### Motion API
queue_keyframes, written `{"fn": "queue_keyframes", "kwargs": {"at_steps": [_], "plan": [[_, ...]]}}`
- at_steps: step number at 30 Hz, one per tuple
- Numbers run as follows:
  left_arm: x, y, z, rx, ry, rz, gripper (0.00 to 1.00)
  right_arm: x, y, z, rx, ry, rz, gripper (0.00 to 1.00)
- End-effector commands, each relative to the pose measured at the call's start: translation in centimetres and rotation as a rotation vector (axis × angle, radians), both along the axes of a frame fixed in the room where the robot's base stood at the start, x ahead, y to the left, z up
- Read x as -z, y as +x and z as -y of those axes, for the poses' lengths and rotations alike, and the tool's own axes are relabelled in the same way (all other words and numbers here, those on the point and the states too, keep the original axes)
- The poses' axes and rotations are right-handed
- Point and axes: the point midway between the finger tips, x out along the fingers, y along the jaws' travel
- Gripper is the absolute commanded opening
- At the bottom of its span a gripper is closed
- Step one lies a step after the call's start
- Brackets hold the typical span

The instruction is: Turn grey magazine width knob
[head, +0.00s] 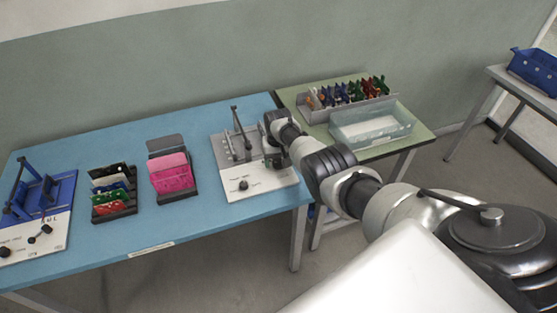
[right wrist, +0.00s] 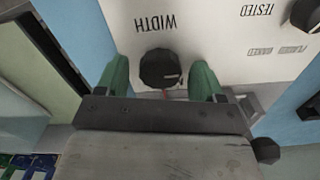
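The grey magazine (head: 226,150) stands at the right end of the blue table, with a white panel (head: 262,183) in front. In the right wrist view the black width knob (right wrist: 160,68) sits on this panel beside the upside-down word WIDTH. My right gripper (right wrist: 160,80) is open, with one green finger on each side of the knob and small gaps between. In the head view my right gripper (head: 273,160) is over the panel's right part, and I cannot make out the width knob there. My left gripper is not in view.
Another black knob (head: 243,185) sits on the panel, and a lever (head: 238,128) rises from the magazine. A pink card holder (head: 171,172), a coloured card rack (head: 113,195) and a blue magazine (head: 42,195) stand left. A clear bin (head: 371,130) is on the green table.

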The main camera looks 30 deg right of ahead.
Motion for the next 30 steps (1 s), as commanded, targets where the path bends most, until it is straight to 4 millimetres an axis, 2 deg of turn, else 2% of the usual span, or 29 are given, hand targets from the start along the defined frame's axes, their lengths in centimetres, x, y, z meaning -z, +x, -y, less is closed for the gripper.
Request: {"fn": "queue_keyframes", "kwargs": {"at_steps": [10, 19, 24, 30], "plan": [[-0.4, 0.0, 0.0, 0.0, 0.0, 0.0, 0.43, -0.6, 0.0, 0.0, -0.001, 0.0, 0.001, 0.69], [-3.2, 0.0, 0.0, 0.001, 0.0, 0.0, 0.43, -5.8, 0.0, 0.1, 0.0, -0.001, 0.003, 0.69], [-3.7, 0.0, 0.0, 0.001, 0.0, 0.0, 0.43, -8.5, 0.0, 0.1, 0.0, -0.001, 0.003, 0.69], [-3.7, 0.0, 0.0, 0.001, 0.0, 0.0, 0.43, -10.4, 0.0, 0.0, -0.001, 0.0, 0.001, 0.69]]}}
